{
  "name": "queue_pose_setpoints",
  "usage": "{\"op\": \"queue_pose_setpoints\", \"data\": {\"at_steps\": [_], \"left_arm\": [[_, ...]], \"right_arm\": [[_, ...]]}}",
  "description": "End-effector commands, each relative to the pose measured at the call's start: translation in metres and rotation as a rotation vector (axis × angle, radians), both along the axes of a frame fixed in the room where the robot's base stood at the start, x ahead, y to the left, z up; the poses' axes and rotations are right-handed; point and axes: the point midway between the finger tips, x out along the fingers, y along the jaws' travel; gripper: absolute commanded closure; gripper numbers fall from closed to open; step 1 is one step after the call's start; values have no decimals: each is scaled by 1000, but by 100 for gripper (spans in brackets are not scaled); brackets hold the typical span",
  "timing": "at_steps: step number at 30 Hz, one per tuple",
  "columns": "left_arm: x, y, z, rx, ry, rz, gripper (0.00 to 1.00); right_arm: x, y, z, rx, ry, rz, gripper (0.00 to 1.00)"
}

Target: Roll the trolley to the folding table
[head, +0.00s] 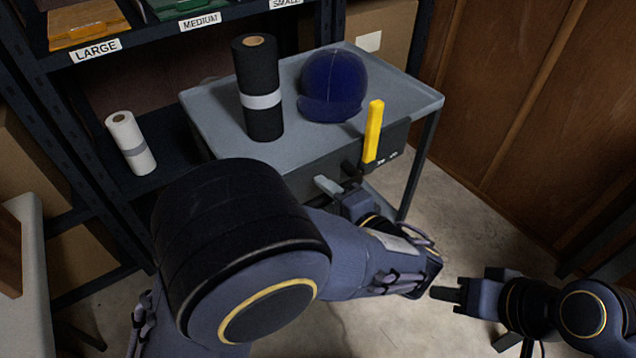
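The trolley (205,105) has a grey top with a raised rim and stands in front of the shelving, near the wooden wall. A black roll with a pale band (260,85) stands upright on it, beside a dark blue cap (334,85). A yellow upright piece (373,130) rises at its near side from a black holder. My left gripper (335,187) is close against the trolley's near side, just below the top. Its fingers are partly hidden, and I cannot tell whether it grips anything.
Dark metal shelving (95,150) with labelled bins and a white roll (130,142) stands at the left. A pale-edged surface (30,270) at the far left may be the folding table. Wooden panelling (510,110) bounds the right. Bare concrete floor (465,205) shows between.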

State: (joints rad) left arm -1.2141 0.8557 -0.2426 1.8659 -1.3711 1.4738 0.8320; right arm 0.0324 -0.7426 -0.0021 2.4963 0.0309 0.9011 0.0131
Motion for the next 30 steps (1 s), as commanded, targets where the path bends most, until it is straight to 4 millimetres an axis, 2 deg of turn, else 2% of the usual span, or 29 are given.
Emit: {"op": "queue_pose_setpoints", "data": {"at_steps": [8, 17, 26, 30], "left_arm": [[0, 0, -1, 0, 0, -1, 62], [0, 0, -1, 0, 0, 0, 100], [0, 2, 0, 0, 0, 0, 100], [-1, 9, -1, 0, 0, 1, 100]], "right_arm": [[0, 0, 0, 0, 0, 0, 60], [0, 0, 0, 0, 0, 0, 60], [0, 0, 0, 0, 0, 0, 60], [0, 0, -2, 0, 0, 0, 60]]}}
